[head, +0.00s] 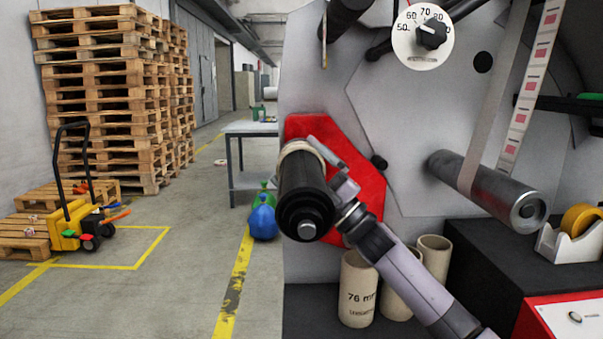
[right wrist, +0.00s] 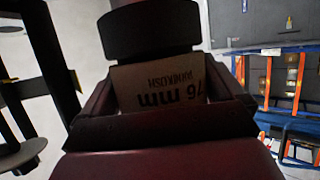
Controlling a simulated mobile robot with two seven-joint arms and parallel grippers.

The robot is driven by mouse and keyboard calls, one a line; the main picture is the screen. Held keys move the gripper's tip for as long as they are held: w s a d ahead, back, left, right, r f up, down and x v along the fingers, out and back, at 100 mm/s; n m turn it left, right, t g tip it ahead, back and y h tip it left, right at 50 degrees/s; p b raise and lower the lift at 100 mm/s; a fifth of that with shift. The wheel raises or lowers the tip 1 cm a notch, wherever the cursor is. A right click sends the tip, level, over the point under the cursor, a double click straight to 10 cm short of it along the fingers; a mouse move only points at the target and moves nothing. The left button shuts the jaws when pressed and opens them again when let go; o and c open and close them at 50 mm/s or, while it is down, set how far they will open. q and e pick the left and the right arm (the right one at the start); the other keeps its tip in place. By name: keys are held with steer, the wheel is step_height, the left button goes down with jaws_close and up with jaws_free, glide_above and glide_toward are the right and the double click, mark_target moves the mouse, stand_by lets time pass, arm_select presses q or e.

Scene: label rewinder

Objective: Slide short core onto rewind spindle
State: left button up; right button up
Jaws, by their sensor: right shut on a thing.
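The rewind spindle (head: 304,195) is a thick black cylinder with its grey-centred end facing me, in front of a red plate (head: 365,180) on the machine. A beige short core (head: 299,147) shows as a ring around the spindle's rear part, close to the red plate. My right gripper (head: 336,166) is beside it, shut on the core. In the right wrist view the core (right wrist: 160,86), printed "76 mm" upside down, lies between the fingers, with the black spindle (right wrist: 150,32) above it. How far the core sits from the plate is hidden. My left gripper is out of view.
Several beige cores (head: 358,312) stand upright below the spindle. A grey roller (head: 485,188) with a label web and a tape dispenser (head: 572,240) are at right. Pallets (head: 110,95) and a pallet truck (head: 75,225) stand at left; the floor between is open.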

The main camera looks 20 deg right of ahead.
stand_by(0.3)
steer(key=o, duration=0.7)
steer(key=shift+c, duration=0.2)
steer(key=s+d+f+b, duration=0.1)
steer(key=d+f+b, duration=0.2)
steer(key=d+f, duration=0.1)
steer(key=shift+s+d+f, duration=0.15)
steer(key=shift+d+f, duration=0.2)
steer(key=shift+d, duration=0.2)
steer(key=shift+s, duration=0.1)
